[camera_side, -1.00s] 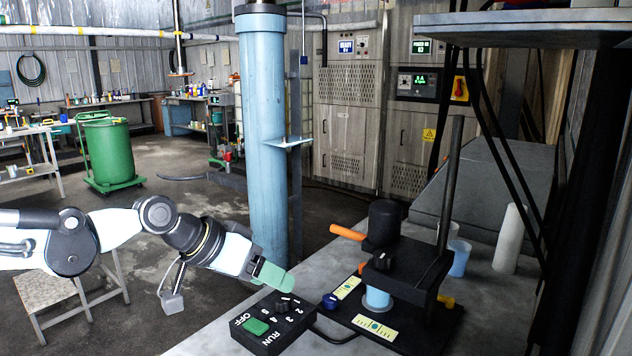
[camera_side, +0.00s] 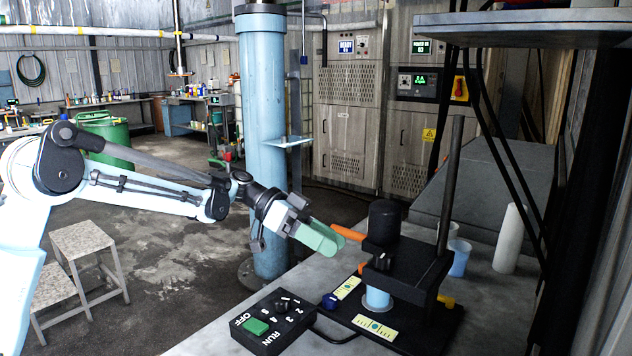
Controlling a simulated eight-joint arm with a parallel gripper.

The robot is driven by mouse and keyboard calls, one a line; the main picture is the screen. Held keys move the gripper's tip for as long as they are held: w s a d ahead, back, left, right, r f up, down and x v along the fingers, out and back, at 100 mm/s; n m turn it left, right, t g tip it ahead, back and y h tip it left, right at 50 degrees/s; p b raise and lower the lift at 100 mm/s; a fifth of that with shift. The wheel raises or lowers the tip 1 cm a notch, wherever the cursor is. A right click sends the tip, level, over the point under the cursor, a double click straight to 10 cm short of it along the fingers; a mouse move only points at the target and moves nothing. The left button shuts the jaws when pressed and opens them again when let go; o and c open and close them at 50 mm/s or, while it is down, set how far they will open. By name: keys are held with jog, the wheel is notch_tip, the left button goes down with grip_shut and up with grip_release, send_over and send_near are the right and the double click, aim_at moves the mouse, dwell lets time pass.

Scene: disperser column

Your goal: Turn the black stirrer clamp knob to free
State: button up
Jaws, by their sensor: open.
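The disperser stands on the bench at right, with a black motor housing (camera_side: 384,222) above a black clamp block (camera_side: 405,272) on an upright dark post (camera_side: 450,190). A small black knob (camera_side: 381,262) with a pale mark sits on the front of the block. An orange handle (camera_side: 349,232) sticks out left from beside the motor. My gripper (camera_side: 336,243), with pale green fingers, is open and points right, left of the knob and a little higher. Its fingertips overlap the left end of the orange handle; I cannot tell whether they touch. Nothing is visibly held.
A control box (camera_side: 262,340) with a green button and a numbered dial lies in front on the bench. A blue knob (camera_side: 330,300) and a yellow knob (camera_side: 446,300) sit low on the stand. Cups and a white cylinder (camera_side: 509,240) stand behind right.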

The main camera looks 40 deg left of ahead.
aim_at(384, 253)
jog(key=w+a+f+m+g+h, duration=0.1)
jog(key=w+a+f+m+h, duration=0.15)
jog(key=m+h, duration=0.3)
jog(key=shift+y, duration=0.35)
jog(key=d, duration=0.4)
jog(key=w+d, duration=0.1)
jog(key=d, duration=0.3)
jog(key=w+d, duration=0.1)
jog(key=d, duration=0.3)
jog(key=shift+r, duration=0.4)
jog(key=shift+a, duration=0.1)
jog(key=c, duration=1)
jog(key=shift+o, duration=0.2)
jog(key=shift+s, duration=0.1)
